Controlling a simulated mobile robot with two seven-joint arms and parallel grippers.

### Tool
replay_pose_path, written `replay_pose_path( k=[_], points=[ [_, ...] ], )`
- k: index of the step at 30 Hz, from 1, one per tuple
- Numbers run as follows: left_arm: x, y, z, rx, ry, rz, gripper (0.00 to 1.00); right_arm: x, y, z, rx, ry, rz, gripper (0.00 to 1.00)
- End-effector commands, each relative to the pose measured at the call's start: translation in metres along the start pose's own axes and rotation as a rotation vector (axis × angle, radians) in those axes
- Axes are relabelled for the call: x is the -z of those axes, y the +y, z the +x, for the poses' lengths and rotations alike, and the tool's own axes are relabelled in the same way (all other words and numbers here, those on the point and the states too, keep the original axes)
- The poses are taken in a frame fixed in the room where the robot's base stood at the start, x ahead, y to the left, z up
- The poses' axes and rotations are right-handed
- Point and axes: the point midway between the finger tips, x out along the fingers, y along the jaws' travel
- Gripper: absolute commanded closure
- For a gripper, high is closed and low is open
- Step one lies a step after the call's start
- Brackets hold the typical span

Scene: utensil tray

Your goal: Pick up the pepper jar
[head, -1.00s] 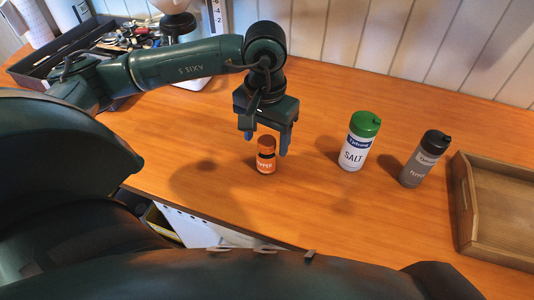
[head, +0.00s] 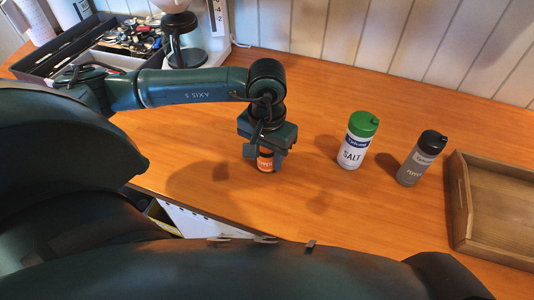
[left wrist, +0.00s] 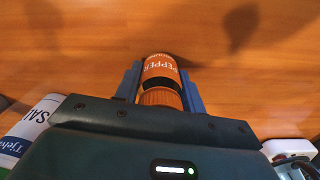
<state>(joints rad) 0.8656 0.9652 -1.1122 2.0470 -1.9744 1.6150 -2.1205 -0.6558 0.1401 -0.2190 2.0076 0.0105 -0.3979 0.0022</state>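The pepper jar (head: 265,163), small with an orange label and orange cap, stands upright on the wooden counter. In the left wrist view, the jar (left wrist: 160,72) shows its "PEPPER" label between the fingers. My left gripper (head: 265,160) is lowered over the jar from above, with one finger on each side. In the left wrist view the left gripper (left wrist: 160,82) looks open, with narrow gaps beside the jar. The jar's top is hidden behind the gripper in the head view. My right gripper is not in view.
A green-capped salt shaker (head: 355,142) stands to the right. Beyond it are a grey, black-capped pepper shaker (head: 420,160) and a wooden tray (head: 459,205). A dark utensil tray (head: 40,66) sits at the back left. The counter around the jar is clear.

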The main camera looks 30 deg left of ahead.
Motion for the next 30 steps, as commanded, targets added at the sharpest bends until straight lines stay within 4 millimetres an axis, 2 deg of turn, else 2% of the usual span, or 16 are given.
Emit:
replay_pose_path(
  k=[1, 9, 17, 20, 30],
  points=[
    [0.000, 0.000, 0.000, 0.000, 0.000, 0.000, 0.65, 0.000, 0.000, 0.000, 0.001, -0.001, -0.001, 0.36],
    [0.000, 0.000, -0.001, 0.000, 0.001, 0.000, 0.85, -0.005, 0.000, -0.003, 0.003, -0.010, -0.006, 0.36],
    [0.001, 0.000, -0.004, -0.001, 0.002, 0.000, 0.85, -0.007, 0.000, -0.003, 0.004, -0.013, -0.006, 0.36],
    [0.002, 0.000, -0.015, -0.001, 0.006, 0.000, 0.85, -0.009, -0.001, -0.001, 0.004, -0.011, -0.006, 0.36],
    [0.001, 0.000, -0.081, -0.001, 0.005, 0.000, 0.85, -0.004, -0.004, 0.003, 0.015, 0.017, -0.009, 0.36]
  ],
)
